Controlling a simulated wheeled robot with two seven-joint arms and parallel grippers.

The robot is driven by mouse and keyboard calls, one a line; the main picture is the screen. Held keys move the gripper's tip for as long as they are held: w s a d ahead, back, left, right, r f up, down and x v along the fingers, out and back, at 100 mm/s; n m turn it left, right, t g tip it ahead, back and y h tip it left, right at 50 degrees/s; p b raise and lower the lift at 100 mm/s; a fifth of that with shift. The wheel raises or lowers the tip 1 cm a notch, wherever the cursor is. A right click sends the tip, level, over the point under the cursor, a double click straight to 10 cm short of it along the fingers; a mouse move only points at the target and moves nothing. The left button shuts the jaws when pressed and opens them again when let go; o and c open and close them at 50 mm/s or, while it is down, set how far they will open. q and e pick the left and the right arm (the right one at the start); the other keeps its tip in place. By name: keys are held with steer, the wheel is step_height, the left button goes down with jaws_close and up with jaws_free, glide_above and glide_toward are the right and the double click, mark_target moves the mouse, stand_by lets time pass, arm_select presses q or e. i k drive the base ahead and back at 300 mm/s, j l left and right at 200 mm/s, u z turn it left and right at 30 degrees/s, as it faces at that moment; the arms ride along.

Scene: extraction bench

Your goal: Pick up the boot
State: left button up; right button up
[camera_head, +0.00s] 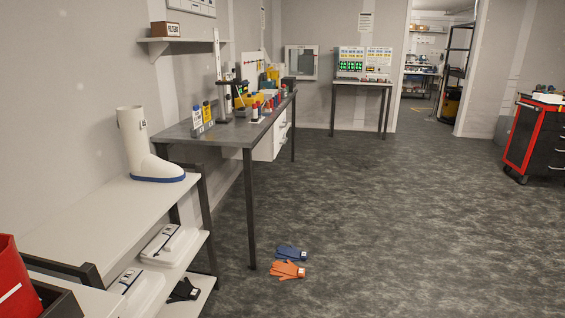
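A tall white boot (143,150) with a blue sole stands upright on the top of a white shelf unit (95,215) at the left, near its far end and close to the dark bench. Its toe points right. Nothing is touching it from above or holding it. Neither of my grippers shows in the head view.
A grey workbench (195,133) with bottles and tools stands just beyond the boot. A red container (18,280) is at the near left. White cases (170,243) lie on the lower shelf. Blue gloves (291,252) and orange gloves (287,270) lie on the open floor.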

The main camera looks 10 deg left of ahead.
mark_target(144, 166)
steer(key=i+u, duration=0.15)
steer(key=i, duration=0.55)
steer(key=i+l+u, duration=0.15)
steer(key=i, duration=0.5)
